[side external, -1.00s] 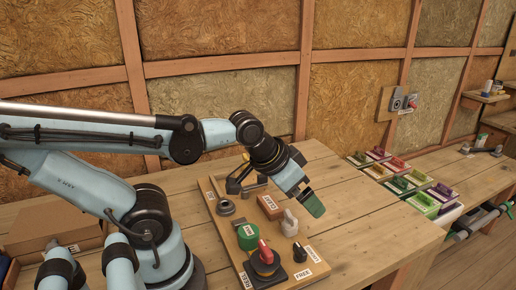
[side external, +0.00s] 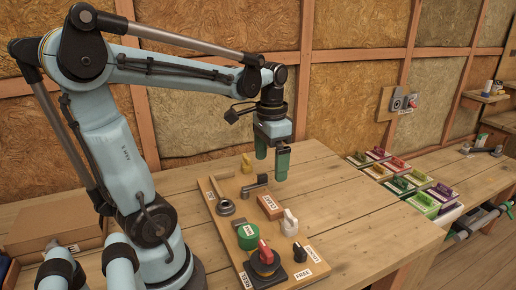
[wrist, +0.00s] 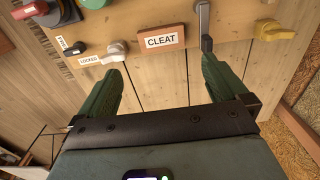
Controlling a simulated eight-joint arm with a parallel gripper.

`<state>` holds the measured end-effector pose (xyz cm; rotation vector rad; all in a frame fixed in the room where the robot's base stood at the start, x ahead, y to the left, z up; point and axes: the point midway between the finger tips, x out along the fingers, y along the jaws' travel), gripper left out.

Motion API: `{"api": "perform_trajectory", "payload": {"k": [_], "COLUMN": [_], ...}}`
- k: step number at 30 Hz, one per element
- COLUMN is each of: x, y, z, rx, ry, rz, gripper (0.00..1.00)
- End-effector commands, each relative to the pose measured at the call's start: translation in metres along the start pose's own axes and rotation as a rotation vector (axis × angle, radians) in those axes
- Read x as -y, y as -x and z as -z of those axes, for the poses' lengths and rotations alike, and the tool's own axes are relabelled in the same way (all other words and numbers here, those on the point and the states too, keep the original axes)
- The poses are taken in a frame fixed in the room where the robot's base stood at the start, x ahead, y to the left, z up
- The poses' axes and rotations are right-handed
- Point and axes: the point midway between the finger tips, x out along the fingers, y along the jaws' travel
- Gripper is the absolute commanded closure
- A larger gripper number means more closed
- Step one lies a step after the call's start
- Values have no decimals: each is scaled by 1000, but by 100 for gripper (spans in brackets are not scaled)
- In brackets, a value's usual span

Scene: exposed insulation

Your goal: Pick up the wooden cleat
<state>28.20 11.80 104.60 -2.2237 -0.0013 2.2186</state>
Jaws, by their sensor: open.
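The wooden cleat (side external: 270,207) is a small reddish-brown block with a white label, mounted on the wooden board (side external: 216,222). In the wrist view the cleat (wrist: 163,40) shows its CLEAT label beyond the fingertips, roughly between their lines. My gripper (side external: 272,162) has green fingers pointing down, above and behind the cleat in the side view.
A white knob (side external: 290,223) stands close to the cleat, and a metal lever (side external: 256,186) is on its other side. The table right of the board is clear.

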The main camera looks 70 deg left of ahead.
Motion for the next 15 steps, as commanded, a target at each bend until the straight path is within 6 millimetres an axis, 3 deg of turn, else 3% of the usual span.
{"api": "perform_trajectory", "payload": {"k": [15], "x": [1], "y": [-58], "z": [0], "rx": [3], "ry": [-1], "rz": [-1], "gripper": [0]}}
